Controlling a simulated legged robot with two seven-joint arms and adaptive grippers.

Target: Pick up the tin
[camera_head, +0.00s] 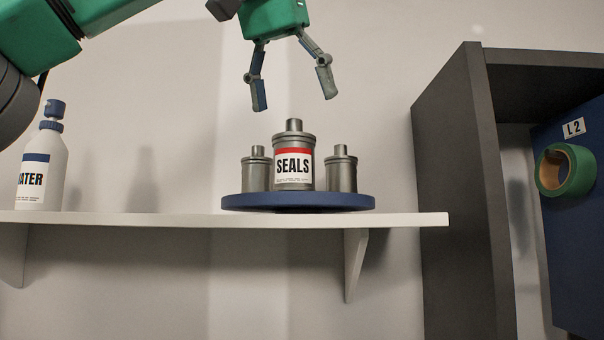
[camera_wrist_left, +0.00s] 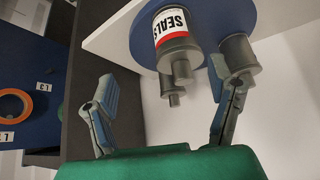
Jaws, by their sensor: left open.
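The tin labelled SEALS (camera_head: 294,168) is a grey metal can with a narrow neck and a white label with a red band. It stands upright on a round blue turntable (camera_head: 298,203) on the shelf, between two smaller plain grey tins. My left gripper (camera_head: 295,103) is open and empty, pointing down above the SEALS tin, with its fingertips a little higher than the neck. In the left wrist view the SEALS tin (camera_wrist_left: 172,32) shows beyond the open fingers, and the right finger overlaps one plain tin. My right gripper is not in view.
The plain tins (camera_head: 256,171) (camera_head: 341,171) stand close on either side of the SEALS tin. A WATER bottle (camera_head: 44,163) stands at the shelf's left. A dark cabinet (camera_head: 460,180) with a green tape roll (camera_head: 583,170) is at the right. The shelf (camera_head: 150,219) is clear between bottle and turntable.

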